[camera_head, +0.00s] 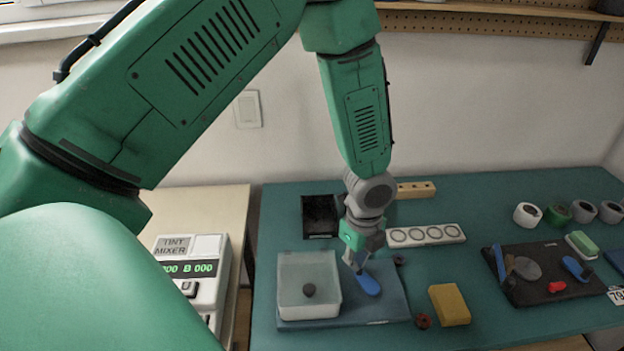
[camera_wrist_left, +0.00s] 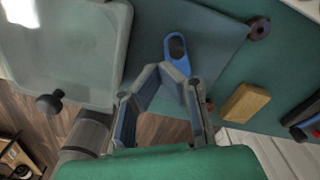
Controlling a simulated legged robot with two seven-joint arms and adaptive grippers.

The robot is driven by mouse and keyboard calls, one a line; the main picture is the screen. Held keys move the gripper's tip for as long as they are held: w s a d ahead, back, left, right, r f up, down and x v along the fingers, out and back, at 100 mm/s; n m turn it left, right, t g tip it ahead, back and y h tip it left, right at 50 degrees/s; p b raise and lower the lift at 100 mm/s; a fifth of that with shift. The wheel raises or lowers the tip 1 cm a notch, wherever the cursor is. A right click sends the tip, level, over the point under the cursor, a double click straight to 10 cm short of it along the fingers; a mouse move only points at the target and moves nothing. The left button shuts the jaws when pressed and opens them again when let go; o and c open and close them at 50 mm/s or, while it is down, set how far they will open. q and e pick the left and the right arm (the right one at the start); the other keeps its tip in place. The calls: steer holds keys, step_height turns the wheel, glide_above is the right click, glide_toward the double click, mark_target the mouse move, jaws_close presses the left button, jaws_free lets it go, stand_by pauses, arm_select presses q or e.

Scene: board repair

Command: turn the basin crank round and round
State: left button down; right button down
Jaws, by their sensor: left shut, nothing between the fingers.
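The basin (camera_head: 322,268) is a pale translucent box on a blue-grey mat at the front left of the teal bench. A dark round knob (camera_head: 309,290), which looks like the crank's grip, shows at its front. The basin (camera_wrist_left: 95,40) and knob (camera_wrist_left: 50,103) are also at the left of the left wrist view. My left gripper (camera_head: 357,267) is right of the basin, shut and empty, fingertips (camera_wrist_left: 172,74) together. It is apart from the knob. A blue oblong piece (camera_head: 369,286) with a dark end lies just by the fingertips; I cannot tell whether they touch.
A yellow block (camera_head: 450,305) and a small dark red ring (camera_head: 424,321) lie to the right. A white strip with several circles (camera_head: 425,235) and a black tray (camera_head: 320,217) are behind. A dark mat with tools (camera_head: 525,287) is further right. The tint mixer (camera_head: 190,270) stands left.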

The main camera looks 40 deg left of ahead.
mark_target(353, 282)
arm_select(q)
steer(key=shift+a+f+b, duration=0.15)
steer(key=shift+f+b, duration=0.15)
steer(key=shift+f, duration=0.3)
steer(key=shift+a+f+b, duration=0.15)
steer(key=shift+f+b, duration=0.1)
steer(key=shift+f, duration=0.35)
steer(key=shift+d+f+b, duration=0.2)
steer(key=shift+f+b, duration=0.2)
steer(key=shift+f, duration=0.75)
steer(key=shift+a, duration=0.1)
steer(key=shift+w, duration=0.1)
